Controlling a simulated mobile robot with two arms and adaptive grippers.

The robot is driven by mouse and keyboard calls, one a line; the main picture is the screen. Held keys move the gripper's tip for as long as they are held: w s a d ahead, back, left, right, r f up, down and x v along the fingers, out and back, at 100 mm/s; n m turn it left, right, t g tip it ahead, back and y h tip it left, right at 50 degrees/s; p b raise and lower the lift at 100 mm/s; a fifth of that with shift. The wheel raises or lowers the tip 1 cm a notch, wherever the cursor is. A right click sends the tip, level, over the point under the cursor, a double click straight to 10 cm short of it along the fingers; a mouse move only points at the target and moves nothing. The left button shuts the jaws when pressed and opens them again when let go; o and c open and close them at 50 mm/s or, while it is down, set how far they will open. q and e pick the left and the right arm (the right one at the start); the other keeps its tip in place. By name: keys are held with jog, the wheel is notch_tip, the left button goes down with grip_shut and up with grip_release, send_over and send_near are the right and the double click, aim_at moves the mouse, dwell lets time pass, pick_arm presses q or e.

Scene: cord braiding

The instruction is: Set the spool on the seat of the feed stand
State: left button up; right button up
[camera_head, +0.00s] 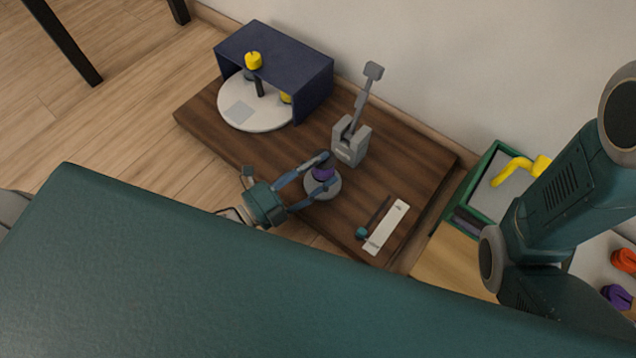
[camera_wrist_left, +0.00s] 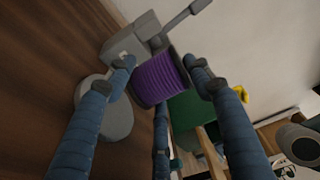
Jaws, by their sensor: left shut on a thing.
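The purple spool (camera_head: 322,173) is between the fingers of my left gripper (camera_head: 322,182), which is shut on it. In the left wrist view the spool (camera_wrist_left: 158,79) shows ridged purple winding between the two blue fingers. A round grey disc (camera_head: 334,188), which looks like the feed stand's seat, is on the wooden board just below the spool in the head view. In the left wrist view the disc (camera_wrist_left: 117,121) is left of and below the spool. I cannot tell whether spool and disc touch. My right gripper is out of view.
A grey lever device (camera_head: 349,143) stands close behind the spool. A navy housing (camera_head: 290,50) with a white turntable (camera_head: 265,119) is at the back left of the wooden board (camera_head: 220,130). A white strip (camera_head: 386,228) lies front right. A green tray (camera_head: 475,168) is further right.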

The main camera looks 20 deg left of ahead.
aim_at(318, 178)
pick_arm(q)
jog(key=shift+f+b, duration=1.7)
jog(key=shift+f, duration=0.65)
jog(key=o, duration=0.9)
jog(key=shift+r, duration=0.3)
jog(key=p+v, duration=0.5)
jog(key=v, duration=0.5)
jog(key=shift+s+a, duration=0.3)
jog(key=shift+s+a+f, duration=0.15)
jog(key=shift+s+a, duration=0.2)
jog(key=shift+s, duration=0.2)
